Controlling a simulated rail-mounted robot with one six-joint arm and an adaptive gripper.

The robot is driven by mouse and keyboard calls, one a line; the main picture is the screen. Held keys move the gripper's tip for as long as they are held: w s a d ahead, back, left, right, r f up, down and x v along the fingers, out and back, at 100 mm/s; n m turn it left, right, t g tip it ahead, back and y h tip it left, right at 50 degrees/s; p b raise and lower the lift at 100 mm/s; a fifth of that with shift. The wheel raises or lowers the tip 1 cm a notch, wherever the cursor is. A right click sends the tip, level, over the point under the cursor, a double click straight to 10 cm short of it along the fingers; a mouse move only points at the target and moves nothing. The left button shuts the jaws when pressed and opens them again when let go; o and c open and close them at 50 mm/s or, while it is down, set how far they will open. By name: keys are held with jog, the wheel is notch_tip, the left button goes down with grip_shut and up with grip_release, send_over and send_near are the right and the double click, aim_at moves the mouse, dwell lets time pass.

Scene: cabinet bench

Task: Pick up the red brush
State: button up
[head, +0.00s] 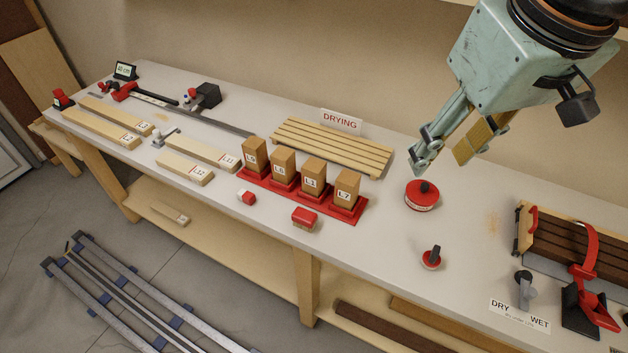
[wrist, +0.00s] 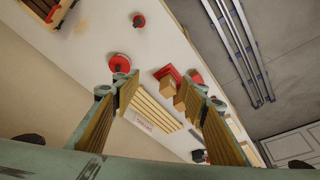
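No thing is labelled as the red brush, and I cannot tell for certain which it is. A round red disc (head: 422,195) with a black knob and a pale lower band sits on the bench below my gripper; it also shows in the wrist view (wrist: 119,64). A smaller red piece with an upright black handle (head: 432,257) stands nearer the front edge, also in the wrist view (wrist: 138,20). A red block with a pale underside (head: 305,218) lies before the wooden blocks. My gripper (head: 440,162) is open and empty above the bench, its fingers apart in the wrist view (wrist: 157,92).
A red tray (head: 290,196) holds several labelled upright wooden blocks. A slatted drying rack (head: 330,147) stands behind them. A small white-and-red piece (head: 247,196) lies near the front. A red clamp (head: 585,250) and dark boards are at right. Bench around the round disc is clear.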

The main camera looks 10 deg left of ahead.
jog(key=w+a+f+n+p, duration=0.2)
jog(key=w+a+f+n, duration=0.1)
jog(key=w+a, duration=0.35)
jog(key=n+g+h, duration=0.1)
jog(key=n+g, duration=0.2)
jog(key=n, duration=0.3)
send_over(304, 214)
notch_tip(304, 214, down, 20)
jog(key=shift+s+r+p, duration=0.1)
jog(key=shift+r+p, duration=0.1)
jog(key=shift+p, duration=0.2)
jog(key=shift+f, duration=0.15)
jog(key=shift+f, duration=4.15)
jog(key=shift+f, duration=0.1)
jog(key=shift+f+b, duration=0.35)
jog(key=shift+f, duration=2.15)
